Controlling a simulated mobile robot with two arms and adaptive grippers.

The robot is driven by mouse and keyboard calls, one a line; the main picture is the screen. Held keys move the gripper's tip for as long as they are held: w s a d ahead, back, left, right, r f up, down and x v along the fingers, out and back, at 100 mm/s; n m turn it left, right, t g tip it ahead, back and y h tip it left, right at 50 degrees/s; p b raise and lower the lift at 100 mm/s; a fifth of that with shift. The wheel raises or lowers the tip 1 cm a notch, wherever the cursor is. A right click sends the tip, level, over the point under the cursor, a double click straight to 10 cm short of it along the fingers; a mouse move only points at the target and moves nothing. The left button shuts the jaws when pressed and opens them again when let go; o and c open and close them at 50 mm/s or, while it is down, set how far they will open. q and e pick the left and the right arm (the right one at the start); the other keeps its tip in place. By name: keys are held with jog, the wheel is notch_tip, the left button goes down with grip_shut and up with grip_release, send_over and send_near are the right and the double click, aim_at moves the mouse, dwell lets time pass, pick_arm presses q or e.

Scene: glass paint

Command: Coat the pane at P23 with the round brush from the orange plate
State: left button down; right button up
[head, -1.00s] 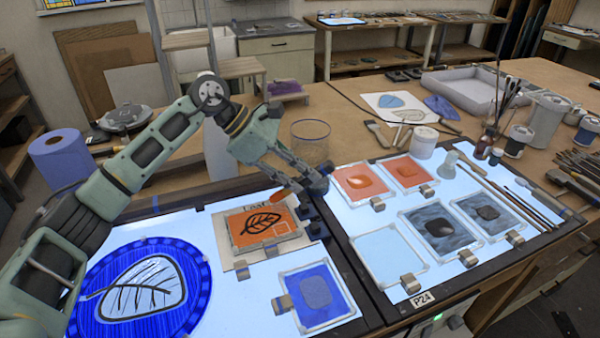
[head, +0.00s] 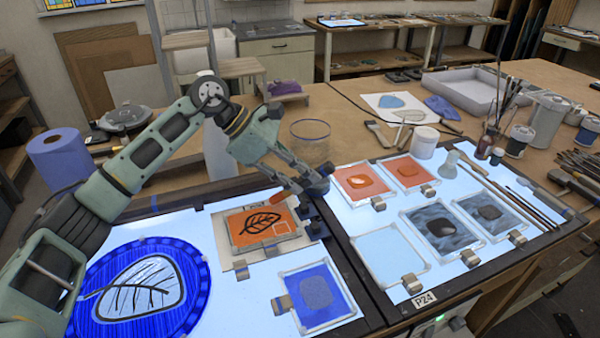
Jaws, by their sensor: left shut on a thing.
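My left gripper (head: 308,190) reaches in from the left and is shut on a slim brush. The orange-brown end of the brush (head: 279,197) points down-left over the top edge of the orange leaf plate (head: 246,226). Its tip is too small to tell if it is round or touching. Two orange panes (head: 355,184) (head: 400,168), two dark grey panes (head: 432,243) (head: 478,223) and a pale blue pane (head: 387,252) lie on the right light table. A P24 tag (head: 424,298) sits on its front edge; I see no readable P23 tag. My right gripper is not in view.
A blue pane (head: 331,310) and a round blue leaf disc (head: 98,318) lie on the left light table. A white tub (head: 424,142), brushes and jars crowd the right back.

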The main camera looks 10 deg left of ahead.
pick_arm(q)
jog(key=shift+f, duration=0.2)
jog(key=shift+w+d, duration=0.1)
jog(key=shift+w+d, duration=0.5)
jog(key=shift+d, duration=0.3)
jog(key=shift+r+p, duration=1.05)
jog(key=shift+r, duration=1.4)
